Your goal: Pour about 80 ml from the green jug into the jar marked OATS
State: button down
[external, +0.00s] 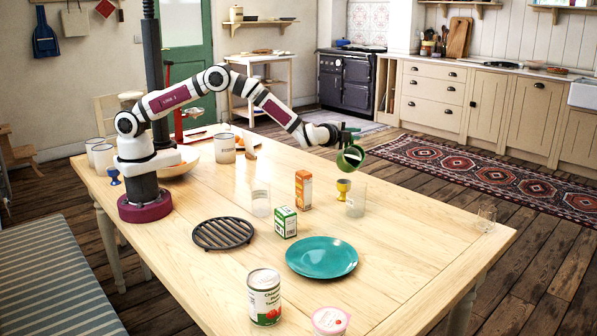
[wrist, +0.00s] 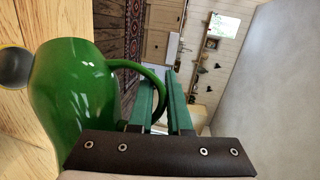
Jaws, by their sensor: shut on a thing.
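My gripper (external: 343,133) is shut on the handle of the green jug (external: 350,158), above the far right part of the table. The jug looks tilted in the external view; no stream of liquid shows. In the wrist view the jug (wrist: 80,95) fills the left, with its handle at the gripper's green fingers (wrist: 171,80). Below the jug in the external view stands a clear jar (external: 356,203). Another clear jar (external: 261,201) stands further left, and a pale jar (external: 225,149) stands further back. I cannot read OATS on any jar.
A green box (external: 285,222), black trivet (external: 222,233), teal plate (external: 321,257) and can (external: 264,297) are nearer. The table's right part is mostly clear around a small glass (external: 487,218).

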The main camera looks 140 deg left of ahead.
aim_at(357, 149)
jog(key=shift+w+d+r+m+g+y, duration=0.15)
jog(key=shift+w+d+r+m+y, duration=0.15)
jog(key=shift+w+r+m+y, duration=0.25)
jog(key=shift+w+d+r+m+g+y, duration=0.15)
jog(key=shift+w+d+r+m+y, duration=0.2)
jog(key=shift+r+m, duration=0.3)
dwell(1.8)
jog(key=shift+w+d+m+y, duration=0.4)
jog(key=shift+w+m+y, duration=0.1)
jog(key=shift+w, duration=0.25)
dwell(0.6)
jog(key=shift+s+a+r+n+h, duration=0.2)
jog(key=shift+s+a+n+h, duration=0.1)
jog(key=shift+s, duration=0.3)
jog(key=shift+s+a+r+n+h, duration=0.2)
jog(key=shift+s+a+n, duration=0.1)
jog(key=shift+s, duration=0.3)
jog(key=f, duration=0.1)
jog(key=s+n+h, duration=0.1)
jog(key=f, duration=0.1)
jog(key=shift+s+a+f+n+h, duration=0.25)
jog(key=shift+a+f+n+h, duration=0.05)
jog(key=shift+a+n, duration=0.1)
jog(key=shift+f, duration=0.25)
jog(key=shift+s+a+f+n+t+h+p, duration=0.2)
jog(key=shift+s+f+n+t+h+p, duration=0.1)
jog(key=shift+t+p, duration=0.1)
jog(key=shift+s+a+f+n+h, duration=0.15)
jog(key=shift+s+n+h, duration=0.1)
jog(key=shift+n+h, duration=0.25)
